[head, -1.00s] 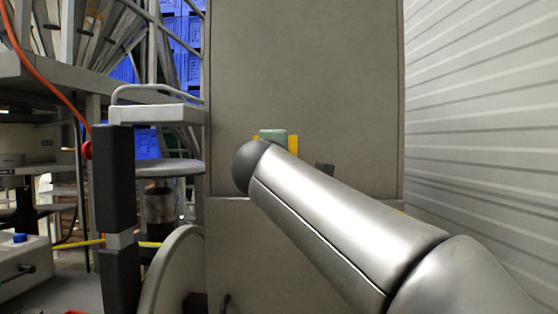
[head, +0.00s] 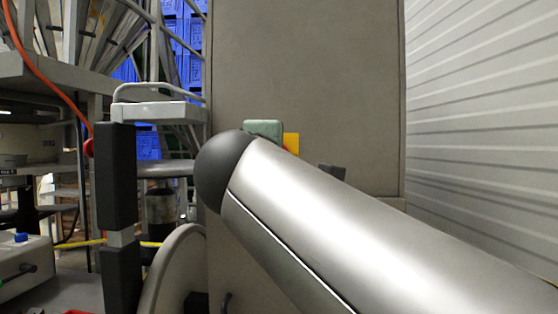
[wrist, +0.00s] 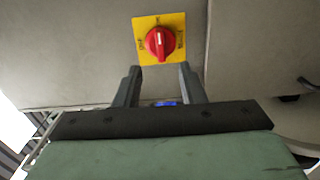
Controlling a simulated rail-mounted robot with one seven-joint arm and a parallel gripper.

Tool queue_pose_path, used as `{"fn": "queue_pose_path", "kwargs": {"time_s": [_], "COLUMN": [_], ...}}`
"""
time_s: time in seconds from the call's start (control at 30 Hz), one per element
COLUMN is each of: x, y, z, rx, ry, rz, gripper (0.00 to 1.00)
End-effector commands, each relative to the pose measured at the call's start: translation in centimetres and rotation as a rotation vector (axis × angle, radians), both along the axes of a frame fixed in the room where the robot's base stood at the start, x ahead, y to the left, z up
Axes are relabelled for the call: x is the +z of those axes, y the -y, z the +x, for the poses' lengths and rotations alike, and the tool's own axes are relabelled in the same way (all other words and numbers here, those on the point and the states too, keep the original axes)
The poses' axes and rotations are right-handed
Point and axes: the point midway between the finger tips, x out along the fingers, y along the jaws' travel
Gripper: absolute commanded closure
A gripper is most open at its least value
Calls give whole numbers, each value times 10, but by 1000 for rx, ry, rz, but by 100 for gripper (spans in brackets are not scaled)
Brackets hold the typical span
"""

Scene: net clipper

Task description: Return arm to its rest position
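My gripper (wrist: 160,74) shows in the wrist view with its two dark fingers apart and nothing between them. Its green-grey body fills the bottom of that view. In the head view, my silver arm with its dark round joint crosses the lower right and hides most of the gripper; a green-grey part of it (head: 264,128) shows above the joint. A red rotary knob (wrist: 160,42) on a yellow plate (wrist: 143,27) sits on the cabinet beyond the fingertips. The plate's edge also shows in the head view (head: 291,143).
A tall grey cabinet (head: 305,60) stands in front. A ribbed pale wall (head: 480,100) is at the right. On the left are a grey shelf with a rail (head: 155,112), a dark post (head: 115,180), a round disc (head: 172,275) and blue crates (head: 190,35).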

Motion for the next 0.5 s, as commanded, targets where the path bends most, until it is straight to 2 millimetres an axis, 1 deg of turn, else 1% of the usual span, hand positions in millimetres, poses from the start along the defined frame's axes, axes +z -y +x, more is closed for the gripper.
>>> {"fn": "queue_pose_path", "kwargs": {"time_s": [0.2,0.27,0.3,0.37,0.47,0.5], "x": [-1,-5,-11,-28,-75,-99], "y": [1,4,9,20,50,65], "z": [1,3,6,11,16,14], "rx": [-1,-9,-19,-45,-128,-173], "ry": [-3,-22,-49,-112,-274,-353], "rz": [1,11,27,66,182,245], "gripper": [64,64,64,64,64,64]}}
